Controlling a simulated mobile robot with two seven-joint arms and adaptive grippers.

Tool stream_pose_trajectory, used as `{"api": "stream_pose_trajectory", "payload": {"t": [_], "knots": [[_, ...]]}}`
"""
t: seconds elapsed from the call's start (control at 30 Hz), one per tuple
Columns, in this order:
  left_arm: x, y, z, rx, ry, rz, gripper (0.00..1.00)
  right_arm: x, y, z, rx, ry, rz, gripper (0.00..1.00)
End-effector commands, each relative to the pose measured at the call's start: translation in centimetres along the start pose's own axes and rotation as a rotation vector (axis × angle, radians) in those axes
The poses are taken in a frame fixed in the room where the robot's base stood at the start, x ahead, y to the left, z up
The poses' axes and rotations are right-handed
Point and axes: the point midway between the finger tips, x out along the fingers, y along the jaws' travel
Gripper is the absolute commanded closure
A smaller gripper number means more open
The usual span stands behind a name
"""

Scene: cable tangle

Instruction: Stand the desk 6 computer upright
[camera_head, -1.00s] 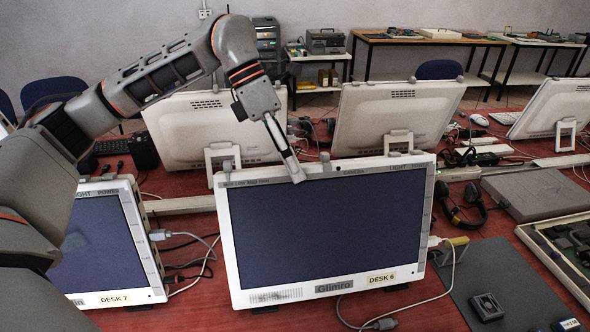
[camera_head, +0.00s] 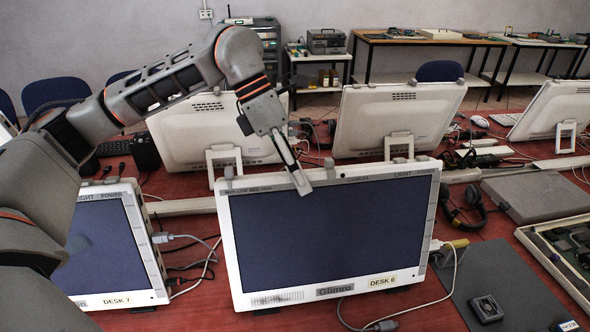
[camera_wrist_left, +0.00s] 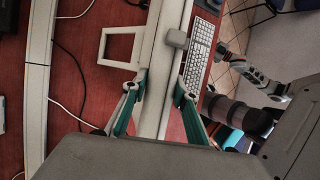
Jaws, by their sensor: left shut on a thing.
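The desk 6 computer (camera_head: 330,235) is a white all-in-one with a dark screen and a "DESK 6" label at its lower right. It stands on the red desk facing me; its exact lean is hard to judge. My left gripper (camera_head: 302,186) is shut on its top edge, left of the middle. In the left wrist view the two green-sided fingers of my left gripper (camera_wrist_left: 158,92) lie on either side of the computer's pale edge (camera_wrist_left: 155,60). The back and foot of the computer are hidden in the head view. My right gripper is not in view.
The desk 7 computer (camera_head: 105,245) stands close on the left, with cables between the two. Headphones (camera_head: 462,212), a dark mat (camera_head: 510,285), a grey box (camera_head: 537,195) and a parts tray (camera_head: 560,262) lie on the right.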

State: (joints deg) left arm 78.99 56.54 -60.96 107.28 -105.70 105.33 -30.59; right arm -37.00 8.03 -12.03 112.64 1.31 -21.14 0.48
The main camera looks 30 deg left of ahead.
Motion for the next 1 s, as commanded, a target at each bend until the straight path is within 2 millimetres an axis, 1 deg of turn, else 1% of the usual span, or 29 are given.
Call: {"api": "stream_pose_trajectory", "payload": {"t": [0.03, 0.17, 0.3, 0.43, 0.7, 0.73, 0.77, 0.8, 1.0], "knots": [[-0.1, -2.0, -0.1, 0.012, 0.012, -0.004, 1.0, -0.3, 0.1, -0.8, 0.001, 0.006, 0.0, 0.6], [0.3, -4.0, -0.3, 0.031, 0.014, 0.045, 1.0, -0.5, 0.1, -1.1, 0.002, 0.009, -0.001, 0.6], [0.9, -6.1, -0.5, 0.037, 0.014, 0.061, 1.0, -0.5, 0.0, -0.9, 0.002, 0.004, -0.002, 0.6], [1.1, -7.0, -0.7, 0.033, 0.014, 0.061, 1.0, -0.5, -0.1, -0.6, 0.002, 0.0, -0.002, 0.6], [1.4, -7.2, -0.8, 0.033, 0.019, 0.058, 1.0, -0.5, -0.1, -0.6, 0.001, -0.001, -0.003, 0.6], [1.4, -7.2, -0.8, 0.033, 0.02, 0.057, 0.66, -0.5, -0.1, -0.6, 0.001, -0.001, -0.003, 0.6], [1.4, -7.2, -0.8, 0.033, 0.021, 0.056, 0.58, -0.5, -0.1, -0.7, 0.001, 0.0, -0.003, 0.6], [1.4, -7.2, -0.9, 0.033, 0.021, 0.056, 0.56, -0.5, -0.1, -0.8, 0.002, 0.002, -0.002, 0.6], [1.2, -7.0, -0.7, 0.034, 0.014, 0.062, 0.56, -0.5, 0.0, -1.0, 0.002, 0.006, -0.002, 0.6]]}}
